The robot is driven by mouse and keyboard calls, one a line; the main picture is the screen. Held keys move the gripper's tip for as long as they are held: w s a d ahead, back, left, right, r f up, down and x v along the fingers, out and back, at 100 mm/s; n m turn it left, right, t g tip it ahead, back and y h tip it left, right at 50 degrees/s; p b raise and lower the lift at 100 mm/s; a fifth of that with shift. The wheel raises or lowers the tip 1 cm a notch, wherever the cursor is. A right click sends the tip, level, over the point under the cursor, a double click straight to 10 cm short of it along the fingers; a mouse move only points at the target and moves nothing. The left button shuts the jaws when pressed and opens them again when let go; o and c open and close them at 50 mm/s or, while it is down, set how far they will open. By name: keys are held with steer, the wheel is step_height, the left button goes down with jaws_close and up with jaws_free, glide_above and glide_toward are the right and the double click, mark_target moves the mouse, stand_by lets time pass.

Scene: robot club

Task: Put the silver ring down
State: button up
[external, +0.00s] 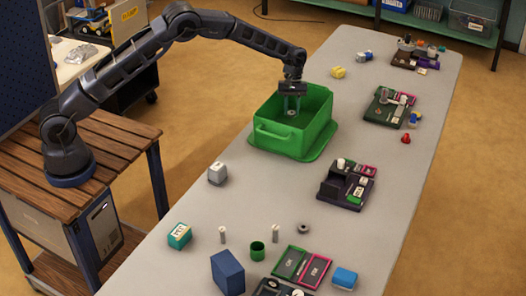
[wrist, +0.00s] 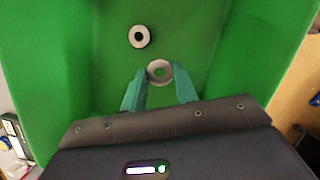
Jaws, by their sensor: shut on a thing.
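My gripper (external: 291,105) is inside the green bin (external: 265,142), pointing down. In the wrist view, the teal fingertips (wrist: 159,80) are shut on a silver ring (wrist: 159,71), above or near the bin floor; the exact height is hard to tell. A second pale metal ring (wrist: 139,37) with a dark hole lies on the bin floor just beyond it, apart from the held one. The bin's green walls surround the fingers in the wrist view.
The bin stands on a long grey table (external: 345,100). A grey ring-like part (external: 304,228) lies near the front. A grey block (external: 217,174), a blue block (external: 227,272) and a dark tray (external: 345,188) stand around. Free table lies left of the bin.

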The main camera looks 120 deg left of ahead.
mark_target(292, 117)
steer(key=shift+f, duration=2.2)
steer(key=shift+f, duration=0.15)
steer(key=o, duration=1)
steer(key=v, duration=1.2)
steer(key=shift+s, duration=0.1)
